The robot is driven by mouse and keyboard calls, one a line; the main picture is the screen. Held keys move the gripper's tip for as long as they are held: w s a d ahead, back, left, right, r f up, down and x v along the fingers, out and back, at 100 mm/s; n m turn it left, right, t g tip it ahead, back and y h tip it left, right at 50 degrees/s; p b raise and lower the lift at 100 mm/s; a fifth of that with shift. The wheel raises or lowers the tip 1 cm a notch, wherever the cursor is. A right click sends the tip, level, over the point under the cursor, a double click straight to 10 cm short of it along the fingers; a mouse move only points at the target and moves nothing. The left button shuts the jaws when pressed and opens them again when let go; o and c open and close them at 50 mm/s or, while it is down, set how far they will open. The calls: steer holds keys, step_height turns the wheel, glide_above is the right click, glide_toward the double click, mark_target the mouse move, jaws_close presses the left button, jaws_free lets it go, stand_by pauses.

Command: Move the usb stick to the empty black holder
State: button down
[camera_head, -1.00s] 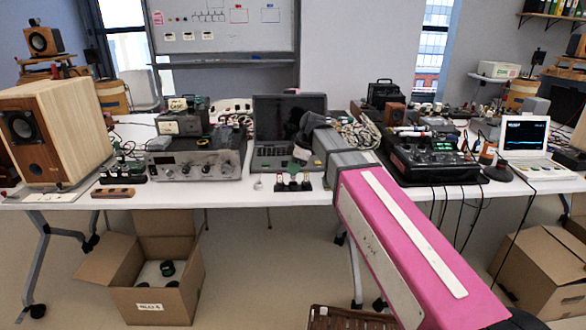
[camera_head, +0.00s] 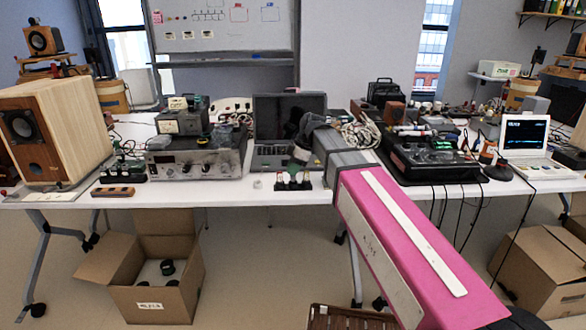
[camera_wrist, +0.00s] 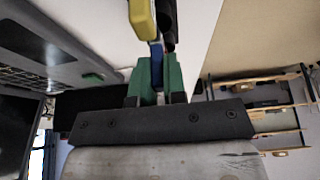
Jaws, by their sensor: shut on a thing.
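My gripper (camera_wrist: 156,68) has green fingers and is shut on a narrow blue piece between them, which I take to be the usb stick (camera_wrist: 155,50). A yellow piece (camera_wrist: 142,18) is just beyond the fingertips and a dark rounded piece is beside it; I cannot tell whether they join the held piece. In the head view, my dark wrist is above and behind a small black holder (camera_head: 293,185) with several upright pieces in it. The fingers are hard to make out there. Another black holder (camera_head: 122,173) with upright pieces stands at the left.
A wooden block (camera_head: 113,191) lies at the table's front left edge. A small pale object (camera_head: 257,184) sits left of the middle holder. A laptop (camera_head: 272,157), a silver instrument (camera_head: 194,163) and a black mixer (camera_head: 432,165) crowd the table. The front strip between block and middle holder is mostly clear.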

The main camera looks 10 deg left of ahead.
steer(key=shift+f, duration=1.05)
stand_by(0.6)
steer(key=c, duration=0.7)
jaws_free()
steer(key=shift+r, duration=0.1)
steer(key=shift+r, duration=2.4)
